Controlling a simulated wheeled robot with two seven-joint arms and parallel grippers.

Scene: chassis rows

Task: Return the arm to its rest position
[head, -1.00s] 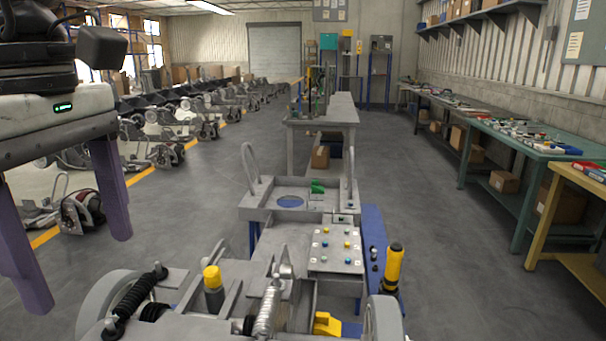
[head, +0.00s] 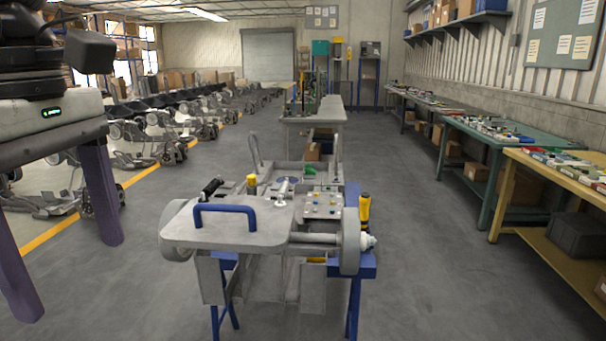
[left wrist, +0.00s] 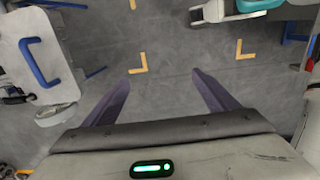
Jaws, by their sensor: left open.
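My left gripper (head: 62,235) hangs at the left edge of the head view, with its two purple fingers pointing down and spread wide apart. It is open and empty. In the left wrist view the same gripper (left wrist: 158,88) shows bare grey floor between its fingers. The chassis (head: 240,222), a grey wheeled unit with a blue handle on top, stands on blue legs right of the gripper and clear of it. It also shows at the left of the left wrist view (left wrist: 45,55). My right gripper is in neither view.
A green bench (head: 490,135) and a yellow bench (head: 530,165) with parts line the right wall. A row of chassis (head: 165,140) stands along the left, beyond a yellow floor line (head: 60,232). The grey floor (head: 430,270) between chassis and benches is clear.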

